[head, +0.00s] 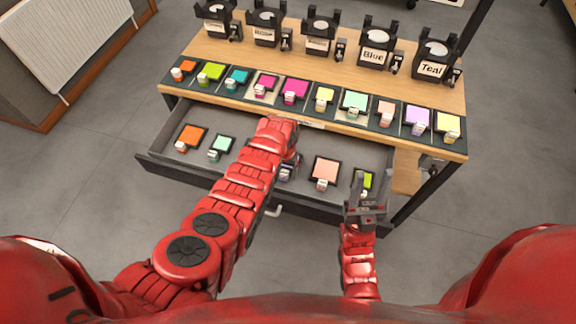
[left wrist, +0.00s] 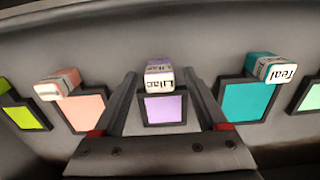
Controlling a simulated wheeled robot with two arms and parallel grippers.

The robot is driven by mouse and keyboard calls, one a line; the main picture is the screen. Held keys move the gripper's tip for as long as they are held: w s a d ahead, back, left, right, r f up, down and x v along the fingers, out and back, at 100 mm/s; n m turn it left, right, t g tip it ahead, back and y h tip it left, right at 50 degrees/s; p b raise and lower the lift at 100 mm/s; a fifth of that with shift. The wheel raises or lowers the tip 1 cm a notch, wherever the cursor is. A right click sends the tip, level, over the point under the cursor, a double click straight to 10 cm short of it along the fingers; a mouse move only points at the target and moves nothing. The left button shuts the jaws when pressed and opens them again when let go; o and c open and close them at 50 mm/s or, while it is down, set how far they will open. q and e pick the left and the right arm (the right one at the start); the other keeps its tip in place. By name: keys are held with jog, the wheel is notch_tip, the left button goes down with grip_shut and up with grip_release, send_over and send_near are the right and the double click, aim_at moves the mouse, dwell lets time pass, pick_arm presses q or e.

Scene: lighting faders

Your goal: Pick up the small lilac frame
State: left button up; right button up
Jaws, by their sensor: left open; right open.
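The small lilac frame (left wrist: 164,108) has a dark border and a white-topped tag block (left wrist: 159,75) marked "Lilac". It lies in the open drawer (head: 330,148), between the pink and teal frames. In the left wrist view my left gripper (left wrist: 160,82) is open, with one finger on each side of the lilac frame and its tag. I cannot tell whether the fingers touch it. In the head view my left forearm hides most of the frame. My right gripper (head: 372,181) is open and empty by the drawer's right end, in front of a lime frame (head: 364,179).
The drawer also holds a pink frame (head: 326,171), a teal frame (left wrist: 246,101), a mint frame (head: 223,144) and an orange frame (head: 191,136). Above, the tabletop (head: 300,66) carries a row of larger frames, including a lilac one (head: 417,116), and several black lamps.

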pick_arm(q)
grip_shut()
dwell(0.4)
jog(key=shift+r, duration=0.1)
